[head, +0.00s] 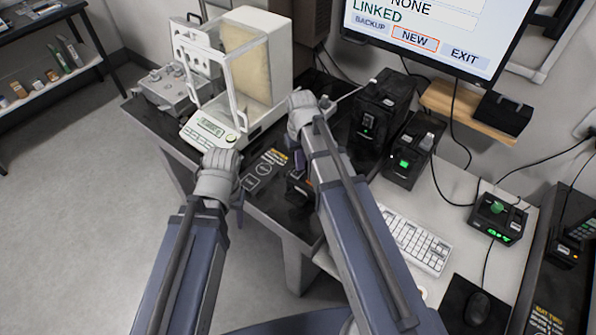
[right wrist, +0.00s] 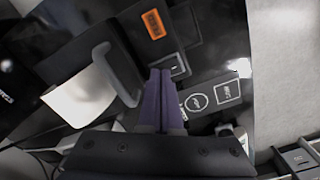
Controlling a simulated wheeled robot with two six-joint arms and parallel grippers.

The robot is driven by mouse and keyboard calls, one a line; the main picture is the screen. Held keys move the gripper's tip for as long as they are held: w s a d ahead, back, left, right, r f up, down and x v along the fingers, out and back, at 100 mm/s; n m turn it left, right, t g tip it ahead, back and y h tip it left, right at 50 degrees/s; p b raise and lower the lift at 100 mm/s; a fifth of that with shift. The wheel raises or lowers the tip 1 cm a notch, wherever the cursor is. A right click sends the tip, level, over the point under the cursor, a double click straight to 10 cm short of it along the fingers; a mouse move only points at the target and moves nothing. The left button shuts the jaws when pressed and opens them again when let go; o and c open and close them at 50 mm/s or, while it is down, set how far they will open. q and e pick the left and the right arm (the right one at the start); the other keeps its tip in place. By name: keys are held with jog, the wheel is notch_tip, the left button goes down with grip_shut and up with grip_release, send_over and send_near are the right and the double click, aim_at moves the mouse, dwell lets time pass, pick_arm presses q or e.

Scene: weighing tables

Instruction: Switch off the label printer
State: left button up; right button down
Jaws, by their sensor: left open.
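A small black device (head: 299,192) with an orange light sits on the dark table, partly hidden by my right arm in the head view. I take it as the label printer but cannot be sure. The right wrist view shows its black top with an orange button (right wrist: 153,24), a framed switch (right wrist: 176,66) and a white roll (right wrist: 80,95) beside a grey curved part. My right gripper (right wrist: 163,73) has its purple fingers together, empty, tips at the switch's edge. I cannot tell whether they touch it. My left gripper (head: 239,208) is open at the table's front edge, away from the device.
A balance with a glass draft shield (head: 258,65) stands at the back left. Black units with green lights (head: 380,115) (head: 407,155) stand right of my right arm. A keyboard (head: 415,240), mouse (head: 478,307) and monitor (head: 435,40) are further right.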

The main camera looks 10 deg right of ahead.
pick_arm(q)
jog(key=shift+r, duration=0.15)
pick_arm(e)
jog(key=shift+r, duration=0.15)
pick_arm(q)
notch_tip(320, 180, up, 7)
jog(key=p, duration=0.7)
pick_arm(e)
notch_tip(320, 180, up, 7)
jog(key=shift+a+f, duration=0.1)
jog(key=shift+f, duration=0.1)
jog(key=s+a+n+h, duration=0.1)
jog(key=s+a+n, duration=0.1)
jog(key=s+a, duration=0.8)
jog(key=s, duration=0.4)
jog(key=shift+s+a, duration=0.15)
jog(key=shift+s, duration=0.05)
pick_arm(q)
jog(key=shift+c, duration=0.2)
pick_arm(e)
jog(key=shift+r, duration=0.1)
